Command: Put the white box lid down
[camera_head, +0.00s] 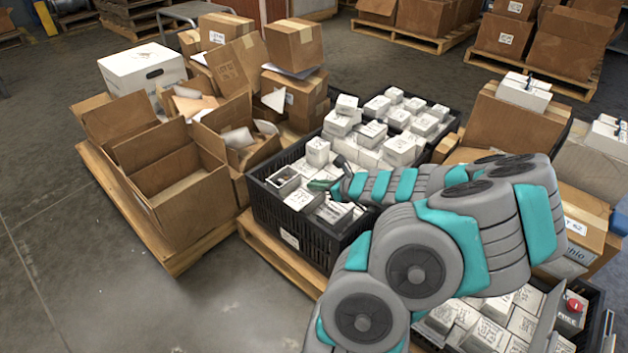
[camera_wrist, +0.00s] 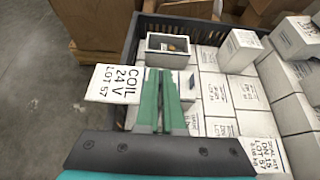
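The white box lid (camera_wrist: 112,84), printed "COIL 24 V LOT 57", shows left of my gripper's fingers in the wrist view and overlaps the black crate's rim. My gripper (camera_wrist: 160,72) has its two green fingers close together, with the lid's edge at them; it appears shut on the lid. In the head view my gripper (camera_head: 325,185) is low over the near left corner of the black crate (camera_head: 290,238). An open white box (camera_wrist: 168,48) with small contents stands just beyond the fingertips; it also shows in the head view (camera_head: 285,179). The fingers hide part of the lid.
Closed white boxes (camera_wrist: 240,95) fill the crate right of my gripper. Open cardboard boxes (camera_head: 170,180) stand on a pallet (camera_head: 165,250) to the left. Another crate of white boxes (camera_head: 490,335) is at the lower right. The floor at front left is clear.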

